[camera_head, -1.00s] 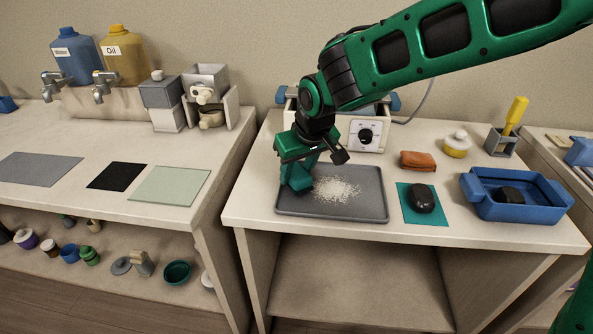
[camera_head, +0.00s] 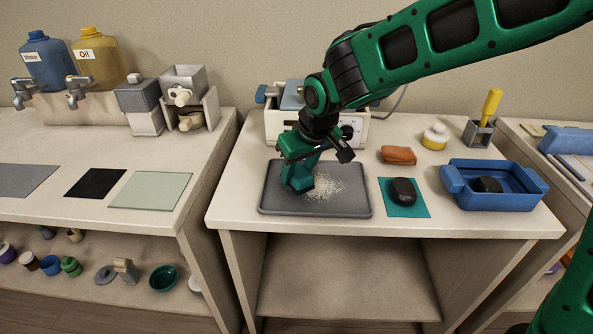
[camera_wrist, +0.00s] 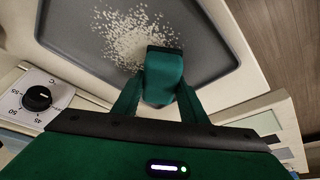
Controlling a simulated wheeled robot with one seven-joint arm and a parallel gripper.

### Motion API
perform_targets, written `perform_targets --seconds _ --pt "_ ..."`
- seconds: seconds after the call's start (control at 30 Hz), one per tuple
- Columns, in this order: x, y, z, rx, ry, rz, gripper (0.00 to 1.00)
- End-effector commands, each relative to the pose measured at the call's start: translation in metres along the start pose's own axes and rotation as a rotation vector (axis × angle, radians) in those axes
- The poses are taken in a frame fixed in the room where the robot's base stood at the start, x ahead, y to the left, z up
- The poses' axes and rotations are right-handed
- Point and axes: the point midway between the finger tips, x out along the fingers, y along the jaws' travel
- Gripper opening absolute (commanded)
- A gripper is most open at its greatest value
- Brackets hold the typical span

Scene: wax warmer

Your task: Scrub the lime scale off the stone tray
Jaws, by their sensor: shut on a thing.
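The dark grey stone tray (camera_head: 350,208) lies on the middle table, and its corner fills the top of the wrist view (camera_wrist: 75,35). A patch of white lime scale flakes (camera_head: 326,187) lies near its middle; it also shows in the wrist view (camera_wrist: 125,32). My gripper (camera_head: 299,172) is over the left half of the tray, pointing down. It is shut on a teal block (camera_wrist: 163,78) with a darker end. The block is low at the left edge of the flakes and overlaps some of them in view. I cannot tell for sure if it touches the tray.
The white warmer with a dial (camera_head: 352,130) stands close behind the tray. To the right are a dark stone (camera_head: 403,191) on a teal mat, an orange-brown folded cloth (camera_head: 398,155), a blue basin (camera_head: 495,200) and a yellow-handled tool (camera_head: 490,105) in a grey holder.

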Motion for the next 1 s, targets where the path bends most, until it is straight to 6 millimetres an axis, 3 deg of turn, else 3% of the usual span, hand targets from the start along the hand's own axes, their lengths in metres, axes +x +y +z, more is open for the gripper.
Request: perform_targets --seconds 1.0 --pt "0.0063 0.0001 0.0024 0.0 0.0 0.0 0.21"
